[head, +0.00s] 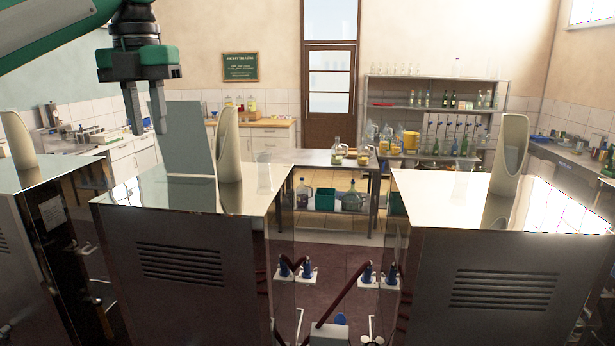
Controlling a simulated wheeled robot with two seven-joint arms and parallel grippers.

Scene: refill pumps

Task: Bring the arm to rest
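My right gripper is not in view.
Tall steel cabinets stand close in front, at left (135,260), right (490,280) and far left (50,240). Cream upright fins (228,150) rise from their tops. Hoses and blue valves (307,268) fill the gap. Behind stand a bench (320,157) and bottle shelves (435,105).

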